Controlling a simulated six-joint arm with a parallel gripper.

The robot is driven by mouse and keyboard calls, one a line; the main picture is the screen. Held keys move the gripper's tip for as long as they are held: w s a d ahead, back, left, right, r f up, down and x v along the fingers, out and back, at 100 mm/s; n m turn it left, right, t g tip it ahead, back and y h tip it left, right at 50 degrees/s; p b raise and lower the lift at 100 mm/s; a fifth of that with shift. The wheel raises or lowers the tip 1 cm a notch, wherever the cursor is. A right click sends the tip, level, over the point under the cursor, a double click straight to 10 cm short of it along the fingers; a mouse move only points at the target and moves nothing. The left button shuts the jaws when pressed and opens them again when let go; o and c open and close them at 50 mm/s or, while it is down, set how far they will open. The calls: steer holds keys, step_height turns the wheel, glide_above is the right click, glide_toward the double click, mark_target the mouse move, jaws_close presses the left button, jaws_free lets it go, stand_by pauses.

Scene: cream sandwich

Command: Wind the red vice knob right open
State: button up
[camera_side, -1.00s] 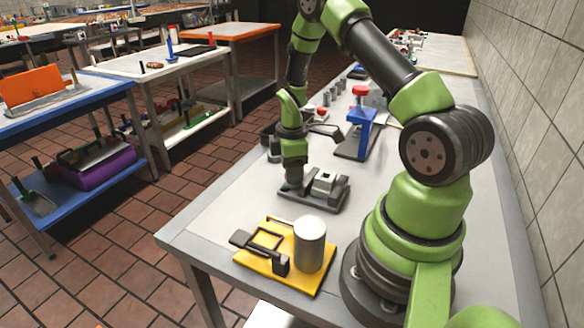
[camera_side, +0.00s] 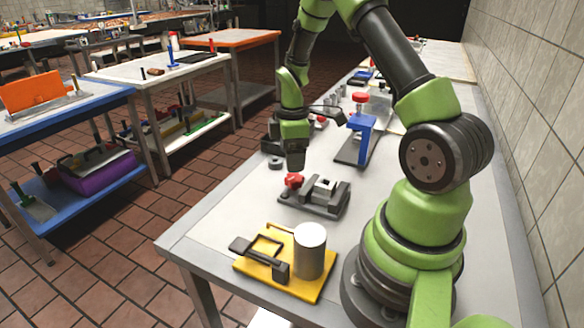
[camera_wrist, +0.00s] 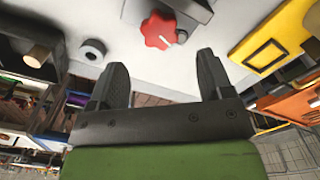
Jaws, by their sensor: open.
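The red vice knob (camera_side: 293,180) sits at the left end of a small grey vice (camera_side: 330,205) on the bench. A light block is in the vice. My gripper (camera_side: 295,163) hangs just above and behind the knob, apart from it. In the wrist view the red lobed knob (camera_wrist: 157,31) shows beyond the tips of my gripper (camera_wrist: 160,72), whose two fingers are wide apart with nothing between them. The vice body (camera_wrist: 190,12) is cut off at the top edge there, so its jaw gap is hidden.
A yellow fixture (camera_side: 318,287) with a black clamp and a silver cylinder (camera_side: 310,250) stands in front of the vice. A blue press (camera_side: 361,138) with a red top stands behind.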

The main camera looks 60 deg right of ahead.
steer(key=shift+r, duration=1.25)
steer(key=shift+d, duration=0.1)
steer(key=s+d+m+t+h, duration=0.1)
steer(key=s+d+m+h, duration=0.2)
steer(key=d+m, duration=0.1)
steer(key=m+t+y, duration=0.3)
steer(key=m, duration=0.1)
glide_toward(294, 177)
steer(key=shift+s+a+f, duration=0.1)
steer(key=shift+s+a, duration=0.1)
steer(key=shift+a, duration=0.05)
steer(key=shift+d+x, duration=0.15)
steer(key=shift+x, duration=2.1)
steer(key=shift+d+x, duration=0.1)
steer(key=shift+x, duration=2.15)
steer(key=shift+w, duration=0.15)
